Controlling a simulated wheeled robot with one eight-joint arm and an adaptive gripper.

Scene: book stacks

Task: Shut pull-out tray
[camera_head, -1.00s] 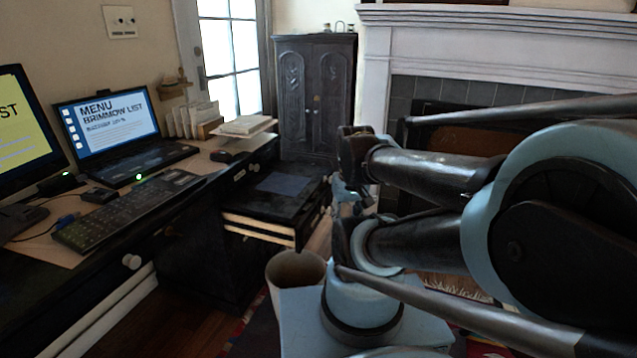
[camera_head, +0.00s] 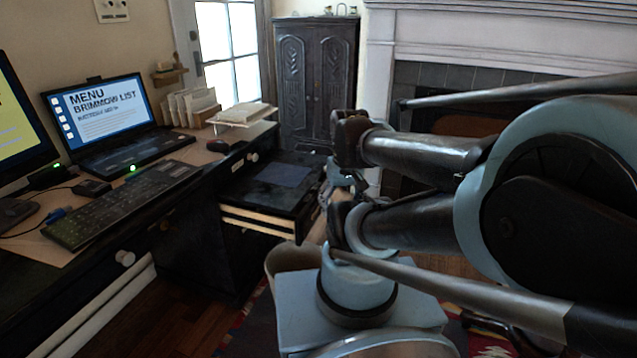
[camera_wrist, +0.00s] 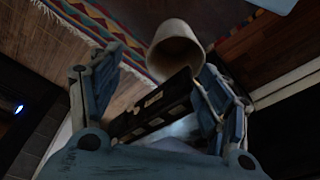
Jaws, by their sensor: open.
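The pull-out tray (camera_head: 254,193), black with a dark blue-grey sheet on top and pale wooden edges below, juts from the desk's far end in the head view. My gripper (camera_head: 341,183) is at its right end, partly hidden behind my arm. In the wrist view my gripper (camera_wrist: 158,68) has its two blue-grey fingers spread apart, with nothing clasped. A dark slab with tan patches (camera_wrist: 150,112) shows between the fingers; it looks like part of the tray. Whether the fingers touch it I cannot tell.
A beige bin (camera_head: 285,258) stands on the floor below the tray, close to my base; it also shows in the wrist view (camera_wrist: 175,48). The desk (camera_head: 215,160) with laptop and keyboard is left. A dark cabinet (camera_head: 315,85) stands behind, a fireplace right. A patterned rug covers some floor.

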